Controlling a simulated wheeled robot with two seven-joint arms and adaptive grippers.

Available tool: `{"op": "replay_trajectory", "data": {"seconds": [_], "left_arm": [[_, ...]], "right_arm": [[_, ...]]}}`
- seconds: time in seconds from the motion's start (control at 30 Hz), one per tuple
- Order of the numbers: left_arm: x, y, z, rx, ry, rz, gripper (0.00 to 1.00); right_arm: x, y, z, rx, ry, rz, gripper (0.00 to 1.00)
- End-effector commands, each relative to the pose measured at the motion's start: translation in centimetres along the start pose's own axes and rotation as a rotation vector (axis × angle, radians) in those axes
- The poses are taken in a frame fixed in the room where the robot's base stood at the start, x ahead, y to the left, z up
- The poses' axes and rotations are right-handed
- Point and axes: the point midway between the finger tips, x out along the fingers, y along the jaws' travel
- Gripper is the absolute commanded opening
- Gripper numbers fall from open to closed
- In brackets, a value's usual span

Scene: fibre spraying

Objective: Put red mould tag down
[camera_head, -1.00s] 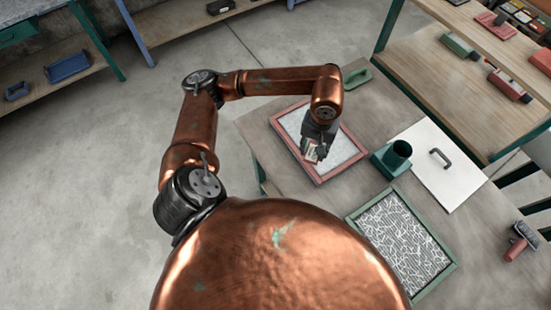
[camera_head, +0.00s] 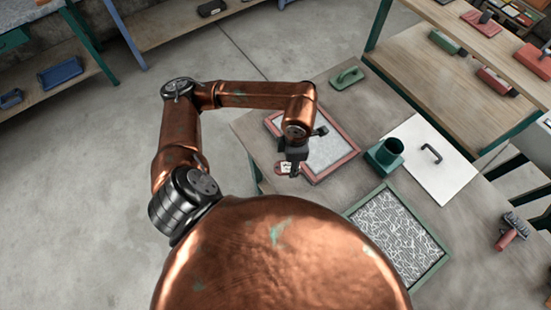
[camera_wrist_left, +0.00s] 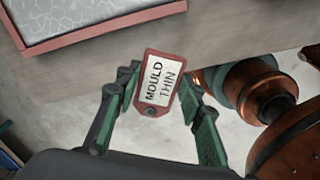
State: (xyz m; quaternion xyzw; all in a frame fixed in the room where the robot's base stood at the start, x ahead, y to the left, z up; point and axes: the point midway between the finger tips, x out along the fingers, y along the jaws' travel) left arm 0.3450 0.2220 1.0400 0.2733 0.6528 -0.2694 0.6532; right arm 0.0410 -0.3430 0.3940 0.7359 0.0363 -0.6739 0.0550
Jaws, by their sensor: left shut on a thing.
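The red mould tag (camera_wrist_left: 160,82), a red-rimmed card reading "MOULD THIN", is held between the green fingers of my left gripper (camera_wrist_left: 152,100) in the left wrist view. In the head view the small tag (camera_head: 285,168) shows at the tip of my left gripper (camera_head: 291,170), beside the left near side of the red-framed mould (camera_head: 345,160). The gripper is over the bare table strip near the table's edge. I cannot tell whether the tag touches the table. My right gripper is not in view.
A green cup-like container (camera_head: 385,154) and a white board with a dark handle (camera_head: 455,175) lie to the right. A green-framed tray with white fibres (camera_head: 347,213) is nearer. A green float (camera_head: 346,77) lies behind the mould. A red-handled roller (camera_head: 507,240) is far right.

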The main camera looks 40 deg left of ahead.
Motion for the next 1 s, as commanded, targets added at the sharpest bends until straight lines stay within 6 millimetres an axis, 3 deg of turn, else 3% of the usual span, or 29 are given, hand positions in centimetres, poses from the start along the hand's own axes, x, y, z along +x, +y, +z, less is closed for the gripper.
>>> {"op": "replay_trajectory", "data": {"seconds": [0.4,0.6,0.83,1.0], "left_arm": [[-0.4,-2.0,-2.5,-0.821,0.001,-0.002,0.19],[-0.5,-2.8,-3.4,-1.127,0.002,-0.004,0.19],[-0.4,-2.8,-3.8,-1.284,0.003,-0.003,0.19],[0.7,-0.1,-4.0,-1.303,0.008,0.001,0.19]], "right_arm": [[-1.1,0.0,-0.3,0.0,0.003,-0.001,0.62],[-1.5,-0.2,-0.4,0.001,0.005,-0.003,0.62],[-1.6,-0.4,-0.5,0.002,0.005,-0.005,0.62],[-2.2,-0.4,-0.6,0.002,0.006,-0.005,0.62]]}}
